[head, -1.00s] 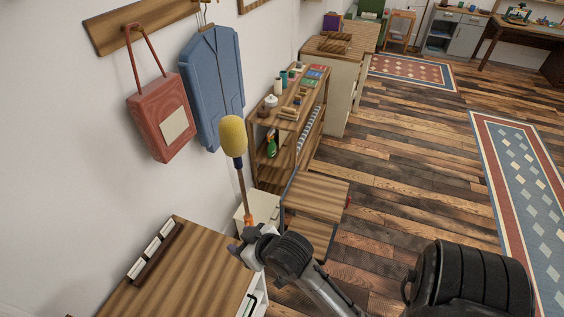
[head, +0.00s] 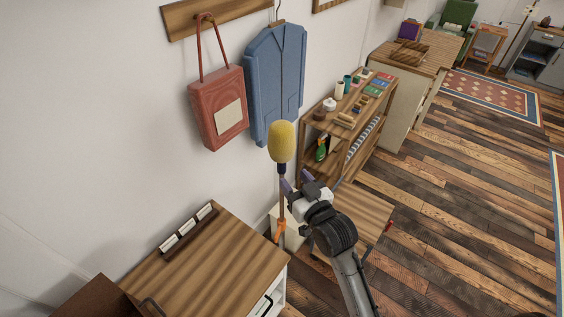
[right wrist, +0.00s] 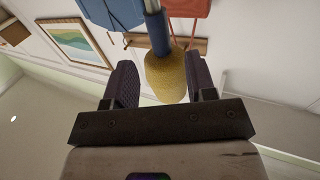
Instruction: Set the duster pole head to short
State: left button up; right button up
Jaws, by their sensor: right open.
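The duster has a yellow fluffy head (head: 281,143) on a thin upright pole, with an orange part (head: 280,232) low down. My right gripper (head: 296,181) is beside the pole, just below the yellow head. In the right wrist view, its two dark fingers are spread (right wrist: 160,62), and the yellow head (right wrist: 168,77) and a dark blue collar (right wrist: 158,36) show between them. I see no finger closed on the duster. How deep the pole sits between the fingers is unclear. My left gripper is not in view.
A wooden-topped cabinet (head: 215,262) with a small rack (head: 188,232) is at lower left. A red bag (head: 218,105) and blue garment bag (head: 272,85) hang on the wall behind. A filled shelf (head: 345,125) stands beyond the duster. Open plank floor lies to the right.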

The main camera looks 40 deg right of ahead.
aim_at(281, 164)
jog(key=w, duration=0.2)
jog(key=w+d, duration=0.1)
jog(key=w, duration=0.4)
jog(key=shift+w+d, duration=0.1)
jog(key=shift+d, duration=0.15)
grip_shut()
dwell(0.3)
jog(key=shift+f, duration=0.1)
